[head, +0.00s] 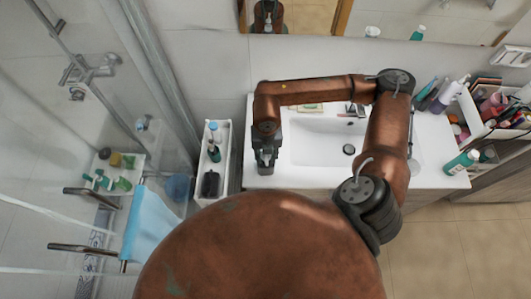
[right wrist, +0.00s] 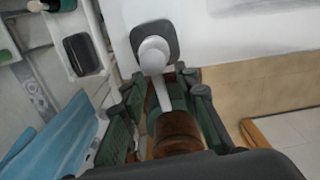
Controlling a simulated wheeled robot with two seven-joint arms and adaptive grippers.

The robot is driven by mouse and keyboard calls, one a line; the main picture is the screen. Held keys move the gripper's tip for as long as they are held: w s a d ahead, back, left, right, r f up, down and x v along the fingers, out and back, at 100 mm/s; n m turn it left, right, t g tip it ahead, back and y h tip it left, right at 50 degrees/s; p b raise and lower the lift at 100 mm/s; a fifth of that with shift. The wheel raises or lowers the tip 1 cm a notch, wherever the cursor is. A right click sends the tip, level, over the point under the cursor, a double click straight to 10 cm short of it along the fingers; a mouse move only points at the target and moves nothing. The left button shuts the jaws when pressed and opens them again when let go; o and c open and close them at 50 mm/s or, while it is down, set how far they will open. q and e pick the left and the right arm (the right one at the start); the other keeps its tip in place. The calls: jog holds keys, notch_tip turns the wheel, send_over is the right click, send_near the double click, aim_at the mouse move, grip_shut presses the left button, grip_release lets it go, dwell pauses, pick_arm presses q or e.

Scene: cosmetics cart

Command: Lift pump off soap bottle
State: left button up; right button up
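The soap bottle (right wrist: 141,33) shows in the right wrist view as a dark, squarish body seen from above, on the white counter near its edge. Its white pump (right wrist: 153,53) has a round head and a long spout pointing down the picture. My right gripper (right wrist: 158,92) is open, with its fingers on either side of the spout and no clear grip on it. A brown rounded surface shows between the fingers; I cannot tell what it is. In the head view my right gripper (head: 265,163) points down over the counter's left end and hides the bottle. My left gripper is out of view.
The sink basin (head: 325,145) lies right of the gripper. A narrow white cart (head: 224,165) with bottles stands just left of the counter. A blue towel (head: 150,225) hangs farther left.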

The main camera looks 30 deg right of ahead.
grip_shut()
jog(key=shift+r, duration=0.2)
dwell(0.3)
